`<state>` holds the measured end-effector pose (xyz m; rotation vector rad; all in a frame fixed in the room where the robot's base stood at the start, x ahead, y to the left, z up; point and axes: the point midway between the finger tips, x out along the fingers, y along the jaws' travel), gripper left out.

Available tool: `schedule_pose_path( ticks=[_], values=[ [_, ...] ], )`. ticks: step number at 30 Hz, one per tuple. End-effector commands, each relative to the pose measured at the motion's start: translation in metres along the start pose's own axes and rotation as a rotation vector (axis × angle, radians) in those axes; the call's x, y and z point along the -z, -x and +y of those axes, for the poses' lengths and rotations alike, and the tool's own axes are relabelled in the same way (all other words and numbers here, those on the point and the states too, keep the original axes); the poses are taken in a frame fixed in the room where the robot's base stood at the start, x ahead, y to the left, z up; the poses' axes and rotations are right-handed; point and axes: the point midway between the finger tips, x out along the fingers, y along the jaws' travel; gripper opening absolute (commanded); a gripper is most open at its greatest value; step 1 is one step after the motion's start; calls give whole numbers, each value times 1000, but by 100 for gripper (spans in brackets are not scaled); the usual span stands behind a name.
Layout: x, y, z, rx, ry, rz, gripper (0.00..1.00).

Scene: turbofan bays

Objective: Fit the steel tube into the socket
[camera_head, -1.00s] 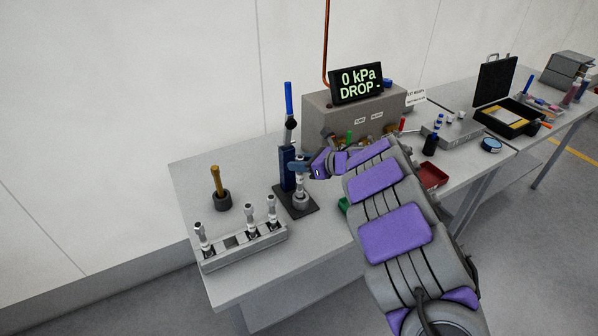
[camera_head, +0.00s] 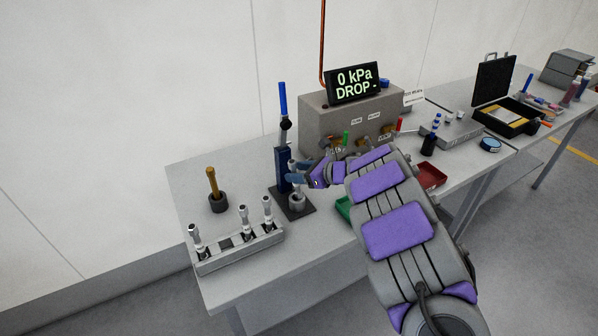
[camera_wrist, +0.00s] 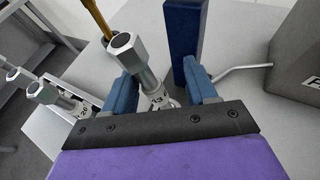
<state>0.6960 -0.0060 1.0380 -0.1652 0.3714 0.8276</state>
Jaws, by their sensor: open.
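A steel tube (camera_wrist: 147,72) with a hex nut on top stands between my gripper's fingers in the wrist view. My gripper (camera_wrist: 158,70) is open, with one blue finger on each side of the tube. In the head view, my gripper (camera_head: 297,182) is at the fixture. The grey socket (camera_head: 297,202) sits on a black base plate under the tube. The tube's lower end is largely hidden by my gripper, so I cannot tell how deep it sits. A dark blue post (camera_head: 283,168) with a blue-handled lever (camera_head: 283,100) stands behind.
A grey rack (camera_head: 240,253) holds three more steel tubes and has an empty slot. A brass rod (camera_head: 212,182) stands in a dark holder (camera_head: 218,203). A grey test box (camera_head: 345,122) with a "0 kPa DROP" display (camera_head: 354,82) is behind. Green (camera_head: 344,208) and red (camera_head: 432,176) trays lie nearby.

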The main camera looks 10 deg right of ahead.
Motion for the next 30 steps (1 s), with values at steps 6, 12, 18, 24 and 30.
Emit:
schedule_pose_path(
  ticks=[6, 12, 18, 24, 30],
  values=[
    [-2, 0, 2, 1, 3, 0, 57],
    [-2, 27, 0, 3, 0, -1, 57],
    [-3, 71, -3, 7, 1, -3, 57],
    [-3, 103, -1, 4, 2, -2, 57],
    [-3, 118, 1, 2, 3, -3, 57]
  ],
)
